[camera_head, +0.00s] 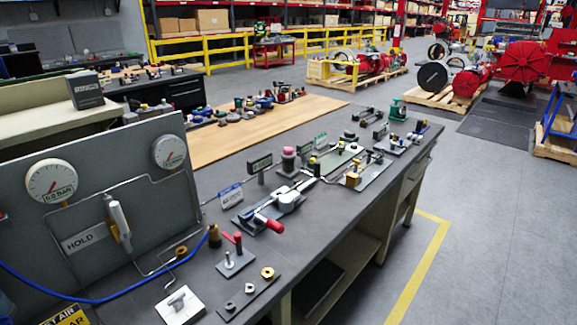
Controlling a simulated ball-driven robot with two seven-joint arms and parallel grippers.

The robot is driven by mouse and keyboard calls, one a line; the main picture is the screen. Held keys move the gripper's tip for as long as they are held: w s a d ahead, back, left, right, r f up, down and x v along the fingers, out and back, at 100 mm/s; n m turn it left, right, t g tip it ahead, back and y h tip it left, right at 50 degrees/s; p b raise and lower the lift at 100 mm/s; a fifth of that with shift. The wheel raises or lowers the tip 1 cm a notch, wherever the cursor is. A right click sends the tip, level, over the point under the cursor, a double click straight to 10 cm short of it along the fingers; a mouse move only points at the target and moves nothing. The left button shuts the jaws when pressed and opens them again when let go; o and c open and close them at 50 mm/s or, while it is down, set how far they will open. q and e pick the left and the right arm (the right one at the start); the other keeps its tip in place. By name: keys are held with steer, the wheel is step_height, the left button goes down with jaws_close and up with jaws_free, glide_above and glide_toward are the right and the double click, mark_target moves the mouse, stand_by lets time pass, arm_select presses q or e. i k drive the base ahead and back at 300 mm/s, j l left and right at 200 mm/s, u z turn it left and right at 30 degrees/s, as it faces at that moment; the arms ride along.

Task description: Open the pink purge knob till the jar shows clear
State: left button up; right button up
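A pink-topped knob (288,151) stands upright on a small base on the dark grey workbench (215,180), near the middle of the view. It is small here, and I cannot tell how far it is turned. A small black sign on a post (260,162) stands just left of it. I cannot pick out the jar for certain. A pale upright cylinder (118,220) is mounted on the grey panel at the left, but its contents cannot be made out. Neither of my grippers is in view.
The grey panel (110,165) carries two gauges (51,181) and (168,152) and a HOLD label. A blue hose (90,297) crosses the bench's near left. A red-handled valve assembly (270,211) lies in front of the pink knob.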

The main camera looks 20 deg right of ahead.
mark_target(287, 150)
steer(key=l, duration=0.5)
steer(key=i+l+z, duration=0.1)
steer(key=l, duration=0.4)
steer(key=i+l, duration=0.1)
steer(key=l, duration=0.35)
steer(key=i+l, duration=0.1)
steer(key=l, duration=0.4)
steer(key=l+z, duration=0.1)
steer(key=l, duration=0.4)
steer(key=i, duration=0.05)
